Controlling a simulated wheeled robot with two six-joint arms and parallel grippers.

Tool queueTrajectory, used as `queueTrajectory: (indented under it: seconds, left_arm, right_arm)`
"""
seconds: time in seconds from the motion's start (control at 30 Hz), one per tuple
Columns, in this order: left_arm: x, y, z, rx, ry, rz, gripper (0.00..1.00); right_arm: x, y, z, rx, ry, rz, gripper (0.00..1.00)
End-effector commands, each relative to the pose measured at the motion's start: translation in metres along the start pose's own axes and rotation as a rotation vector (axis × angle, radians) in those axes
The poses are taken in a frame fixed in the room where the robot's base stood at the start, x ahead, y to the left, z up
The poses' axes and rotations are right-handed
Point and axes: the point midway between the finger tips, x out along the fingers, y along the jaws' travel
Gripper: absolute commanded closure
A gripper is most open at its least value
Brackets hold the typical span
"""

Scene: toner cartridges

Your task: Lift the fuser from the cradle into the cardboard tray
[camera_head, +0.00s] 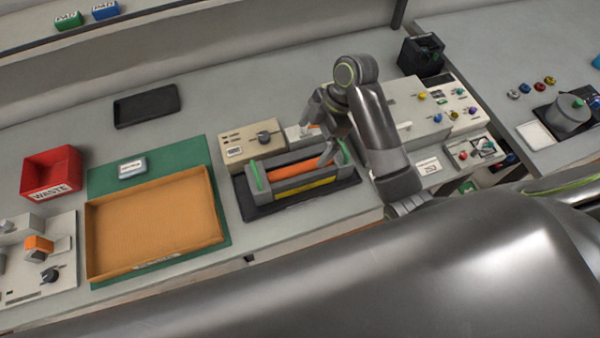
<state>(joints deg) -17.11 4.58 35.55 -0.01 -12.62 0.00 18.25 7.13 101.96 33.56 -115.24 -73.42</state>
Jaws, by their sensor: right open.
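The fuser (305,187), a long grey unit with an orange roller and a yellow strip, sits in the dark cradle (253,212) at the middle of the bench. Green levers show at both its ends. My right gripper (316,143) is open over the right half of the fuser, one finger close to the roller's right end. I cannot tell whether it touches. The cardboard tray (92,235), orange-brown and empty, lies on a green mat to the left of the cradle. My left gripper is not in view.
A red WASTE bin (52,172) stands left of the tray. A panel with coloured knobs (440,105) is at the right.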

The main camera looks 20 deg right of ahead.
Motion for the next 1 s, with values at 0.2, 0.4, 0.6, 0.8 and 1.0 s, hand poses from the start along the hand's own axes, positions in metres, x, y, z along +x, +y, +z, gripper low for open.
queueTrajectory:
  seconds: [0.2, 0.4, 0.6, 0.8, 1.0]
  left_arm:
    - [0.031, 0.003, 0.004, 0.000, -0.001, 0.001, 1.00]
    - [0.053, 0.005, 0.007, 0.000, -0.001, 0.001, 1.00]
    - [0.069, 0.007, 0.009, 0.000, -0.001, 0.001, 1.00]
    - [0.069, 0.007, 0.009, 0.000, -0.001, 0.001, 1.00]
    - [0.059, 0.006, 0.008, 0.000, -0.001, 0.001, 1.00]
  right_arm:
    - [0.036, 0.000, 0.002, 0.000, 0.002, 0.000, 0.00]
    - [0.063, 0.000, 0.003, 0.001, 0.001, 0.000, 0.00]
    - [0.083, 0.000, 0.002, 0.002, 0.001, 0.000, 0.00]
    - [0.089, 0.000, 0.001, 0.003, 0.001, 0.000, 0.00]
    - [0.113, -0.001, 0.009, 0.005, 0.001, -0.004, 0.00]
